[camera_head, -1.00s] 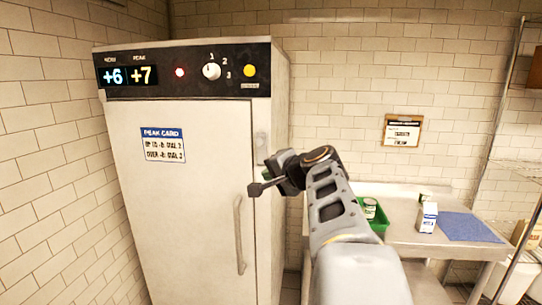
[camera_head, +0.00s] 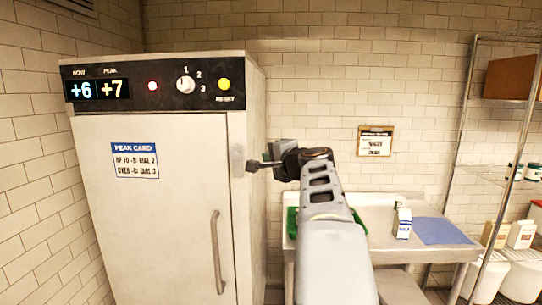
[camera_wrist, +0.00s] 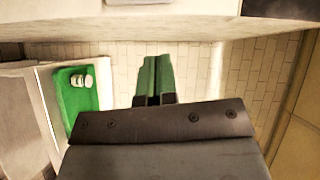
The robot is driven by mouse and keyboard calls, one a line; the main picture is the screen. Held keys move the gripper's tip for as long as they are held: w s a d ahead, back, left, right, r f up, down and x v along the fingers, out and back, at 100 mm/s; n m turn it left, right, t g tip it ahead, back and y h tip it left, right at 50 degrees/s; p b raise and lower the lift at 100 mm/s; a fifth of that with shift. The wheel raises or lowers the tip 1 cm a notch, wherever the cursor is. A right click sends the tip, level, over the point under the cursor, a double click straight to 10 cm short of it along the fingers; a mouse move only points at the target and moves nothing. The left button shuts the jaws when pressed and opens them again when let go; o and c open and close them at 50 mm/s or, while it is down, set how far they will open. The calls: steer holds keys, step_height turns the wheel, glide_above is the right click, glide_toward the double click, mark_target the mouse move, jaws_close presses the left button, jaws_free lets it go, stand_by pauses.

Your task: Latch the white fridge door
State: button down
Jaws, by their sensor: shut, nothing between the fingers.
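The white fridge door (camera_head: 165,220) fills the left of the head view and looks closed against the cabinet. A grey vertical handle (camera_head: 217,252) runs down its right side. A small pale latch plate (camera_head: 237,160) sits at the door's upper right edge. My gripper (camera_head: 250,166) is shut and empty, its tip beside that plate; whether it touches cannot be told. The shut fingers also show in the wrist view (camera_wrist: 153,80). Above the door, the black panel shows +6 and +7, a red light, a white dial (camera_head: 186,85) and a yellow button (camera_head: 224,84).
A wire shelf (camera_head: 470,130) and white bins stand further right. Tiled wall lies behind.

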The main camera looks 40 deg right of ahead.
steer(key=p, duration=0.2)
glide_toward(237, 163)
steer(key=d+r, duration=0.3)
steer(key=r, duration=0.1)
steer(key=shift+w+a+f, duration=0.2)
steer(key=shift+w+a, duration=0.2)
steer(key=shift+w, duration=0.25)
steer(key=shift+w+a+f, duration=0.15)
steer(key=shift+w+a, duration=0.2)
steer(key=shift+w, duration=0.3)
steer(key=shift+w+a+f, duration=0.2)
steer(key=shift+w+a, duration=0.2)
steer(key=shift+w, duration=0.25)
